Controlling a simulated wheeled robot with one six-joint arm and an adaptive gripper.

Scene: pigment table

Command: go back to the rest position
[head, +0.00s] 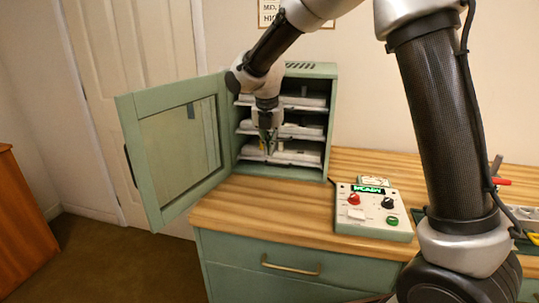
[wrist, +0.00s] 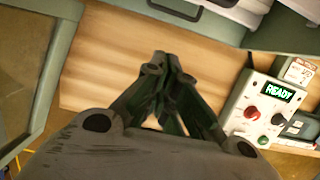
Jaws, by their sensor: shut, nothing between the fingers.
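My gripper (head: 266,147) is in front of the open cabinet (head: 330,110) in the head view, pointing down, shut and empty. In the wrist view my gripper (wrist: 160,68) shows with its fingertips together above the wooden table top (wrist: 100,75). The cabinet's green door (head: 130,150) stands open to the left, with a clear pane. White trays (head: 300,155) lie on the shelves inside; my gripper and wrist hide part of them.
A control box (head: 372,212) with a screen reading READY stands on the table right of the cabinet; it also shows in the wrist view (wrist: 240,115). A drawer with a handle (head: 290,267) is below the table top. Tools (head: 497,165) lie at the far right.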

